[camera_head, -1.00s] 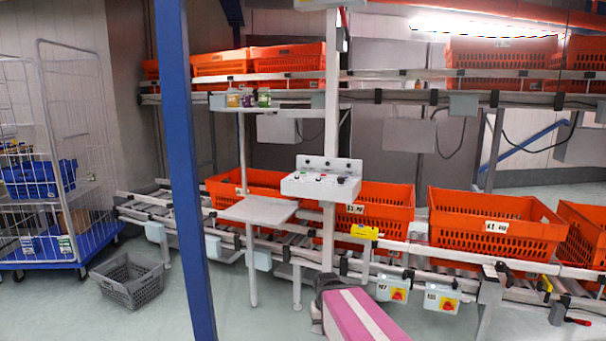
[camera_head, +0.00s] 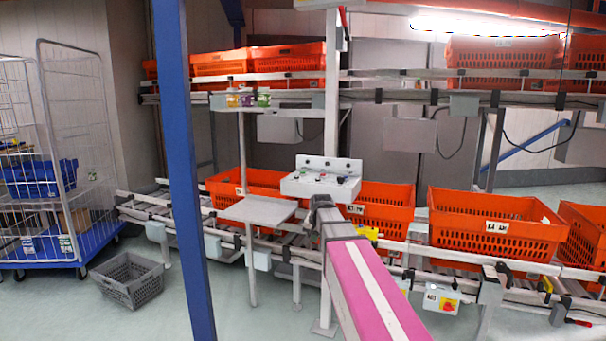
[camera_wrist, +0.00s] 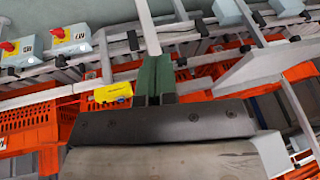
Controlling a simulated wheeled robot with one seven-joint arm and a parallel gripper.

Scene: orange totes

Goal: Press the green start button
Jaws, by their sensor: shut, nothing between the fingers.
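A white control box (camera_head: 322,182) is fixed to the grey post in the middle of the head view. Small buttons sit on its top. They are too small for me to pick out the green start button with certainty. My gripper (camera_wrist: 153,78) shows in the wrist view with its two dark green fingers together and nothing between them. In the head view my arm reaches up to just below the front of the box, and its end hides the fingers. I cannot tell the exact gap from fingertips to buttons.
Orange totes (camera_head: 485,222) line the conveyor on both sides of the post. A small grey shelf (camera_head: 258,209) is left of the box. A blue pillar (camera_head: 178,150) stands nearer, at left. A yellow block (camera_wrist: 113,93) and switch boxes (camera_wrist: 70,38) show in the wrist view.

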